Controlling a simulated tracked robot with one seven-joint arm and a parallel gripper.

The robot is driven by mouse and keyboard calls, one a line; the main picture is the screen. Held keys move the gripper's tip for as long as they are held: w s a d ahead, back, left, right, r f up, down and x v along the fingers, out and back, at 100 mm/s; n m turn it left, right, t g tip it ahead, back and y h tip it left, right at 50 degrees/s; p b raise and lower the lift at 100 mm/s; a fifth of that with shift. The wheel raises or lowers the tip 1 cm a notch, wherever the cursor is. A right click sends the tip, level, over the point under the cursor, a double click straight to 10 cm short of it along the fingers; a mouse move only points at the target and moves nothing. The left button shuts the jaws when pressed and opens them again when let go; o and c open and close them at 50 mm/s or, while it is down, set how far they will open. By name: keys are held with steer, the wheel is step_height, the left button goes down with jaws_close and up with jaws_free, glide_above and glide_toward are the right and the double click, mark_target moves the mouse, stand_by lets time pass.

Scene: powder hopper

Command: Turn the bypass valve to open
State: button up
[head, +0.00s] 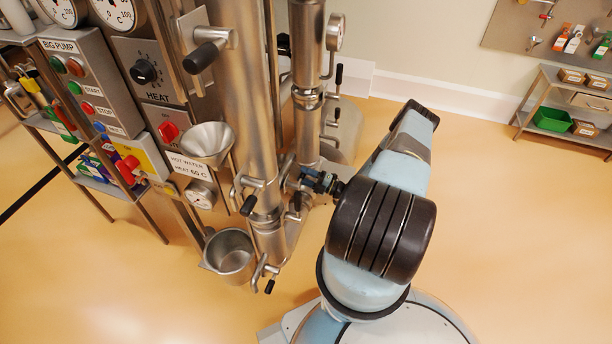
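Several black-handled valves sit on the steel pipes in the head view, and I see no label marking which is the bypass valve. One handle (249,203) hangs on the front pipe, another (296,202) shows low between the two pipes, and one (269,286) is at the front pipe's foot. A larger black handle (202,57) sticks out high on the front pipe. My arm reaches from the right, and my gripper (318,182) is small and dark beside the rear pipe, close to the low handle there. Its fingers are too small to tell open from shut, and contact is unclear.
A control panel (95,85) with several buttons stands at the left. A steel funnel (207,142) and a steel pot (230,254) are in front of the pipes. A shelf with a green bin (553,119) is far right. The floor at right is clear.

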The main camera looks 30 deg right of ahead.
steer(key=v, duration=1.3)
steer(key=shift+f, duration=0.1)
